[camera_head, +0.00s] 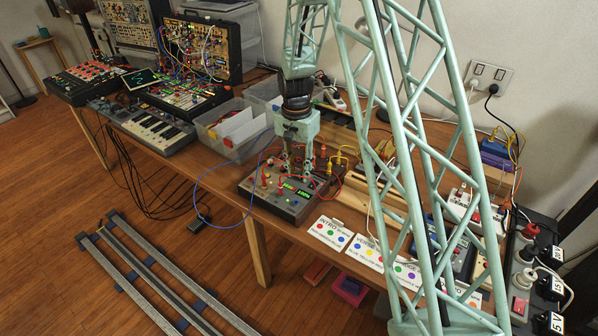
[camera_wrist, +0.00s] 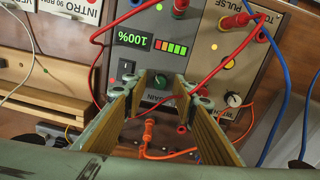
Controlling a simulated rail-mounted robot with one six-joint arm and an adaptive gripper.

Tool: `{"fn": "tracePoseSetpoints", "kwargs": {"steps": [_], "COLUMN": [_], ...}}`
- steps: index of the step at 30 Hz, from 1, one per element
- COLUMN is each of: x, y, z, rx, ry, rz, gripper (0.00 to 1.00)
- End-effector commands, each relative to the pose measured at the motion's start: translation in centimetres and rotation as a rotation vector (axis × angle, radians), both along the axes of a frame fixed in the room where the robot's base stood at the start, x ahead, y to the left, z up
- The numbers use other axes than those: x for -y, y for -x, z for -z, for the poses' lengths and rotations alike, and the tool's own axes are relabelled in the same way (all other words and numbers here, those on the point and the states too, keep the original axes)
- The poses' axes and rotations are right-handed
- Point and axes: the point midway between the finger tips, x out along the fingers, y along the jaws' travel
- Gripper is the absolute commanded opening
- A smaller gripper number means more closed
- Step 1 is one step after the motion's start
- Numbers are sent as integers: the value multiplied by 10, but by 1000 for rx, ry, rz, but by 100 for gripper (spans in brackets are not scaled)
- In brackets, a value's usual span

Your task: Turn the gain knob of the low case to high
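The low case (camera_head: 268,203) is a box with a grey panel on the table, below my gripper (camera_head: 296,176). In the wrist view its panel (camera_wrist: 135,68) carries a green display (camera_wrist: 133,38) reading 100% and a bar of coloured lights (camera_wrist: 170,47). The gain knob (camera_wrist: 160,82) is green and dark, above a partly hidden GAIN label. My gripper (camera_wrist: 162,84) is open, with one finger on each side of the knob and a gap visible on both sides. In the head view my gripper hides the knob.
A red cable (camera_wrist: 100,60) and an orange plug (camera_wrist: 148,130) lie close to my fingers. White cards (camera_head: 330,232) lie right of the case; a clear bin (camera_head: 230,130) stands behind left.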

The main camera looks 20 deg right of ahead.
Motion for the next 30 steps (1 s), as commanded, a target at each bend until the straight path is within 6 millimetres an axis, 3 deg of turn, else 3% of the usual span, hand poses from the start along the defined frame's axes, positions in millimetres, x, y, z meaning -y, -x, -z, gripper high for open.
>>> {"fn": "tracePoseSetpoints", "kwargs": {"steps": [14, 30], "x": [0, -1], "y": [-1, -3], "z": [-8, -65], "rx": [1, 3], "ry": [0, 0], "rz": [0, 0], "gripper": [26, 26]}}
